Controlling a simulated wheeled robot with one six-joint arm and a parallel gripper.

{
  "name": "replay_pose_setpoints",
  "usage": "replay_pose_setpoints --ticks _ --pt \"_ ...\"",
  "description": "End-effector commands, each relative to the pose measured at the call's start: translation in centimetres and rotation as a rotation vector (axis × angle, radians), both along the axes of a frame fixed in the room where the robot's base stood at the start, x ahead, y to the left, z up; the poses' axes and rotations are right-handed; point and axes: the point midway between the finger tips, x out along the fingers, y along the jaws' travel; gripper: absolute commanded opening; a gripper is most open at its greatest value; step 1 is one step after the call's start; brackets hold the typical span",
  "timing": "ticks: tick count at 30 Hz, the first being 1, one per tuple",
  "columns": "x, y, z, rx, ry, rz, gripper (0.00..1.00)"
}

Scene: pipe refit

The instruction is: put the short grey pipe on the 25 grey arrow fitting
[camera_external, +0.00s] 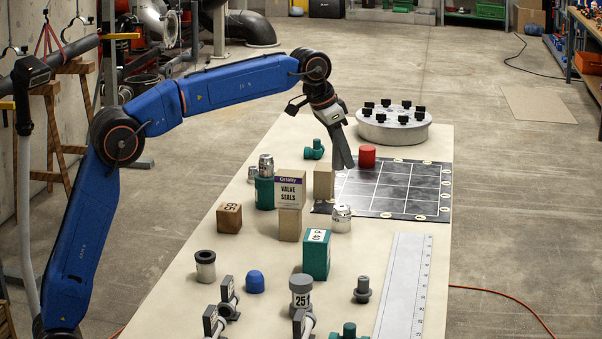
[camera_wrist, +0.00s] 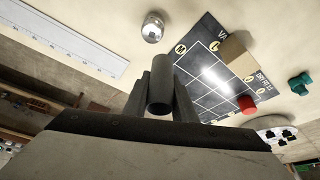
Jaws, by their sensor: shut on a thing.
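My gripper (camera_wrist: 172,92) is shut on a short grey pipe (camera_wrist: 160,88), whose open round end faces the wrist camera. In the external view my gripper (camera_external: 343,152) hangs above the far part of the table, beside the gridded mat; the pipe is hard to tell from the fingers there.
A green block (camera_external: 316,256), blue cap (camera_external: 254,282), grey fitting (camera_external: 363,291) and ruler (camera_external: 405,285) lie nearer the front.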

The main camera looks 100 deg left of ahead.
Motion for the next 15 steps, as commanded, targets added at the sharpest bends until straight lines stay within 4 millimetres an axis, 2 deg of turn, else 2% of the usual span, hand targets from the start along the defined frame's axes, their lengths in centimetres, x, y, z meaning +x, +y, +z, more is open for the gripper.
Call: replay_pose_setpoints --ticks 1,6,15 --pt "0.7 -2.4 0.3 0.000 -0.001 -0.041 0.03" --pt "2.4 -9.6 1.1 -0.001 -0.001 -0.178 0.03" --pt "3.6 -22.7 2.2 -0.001 -0.004 -0.424 0.03"
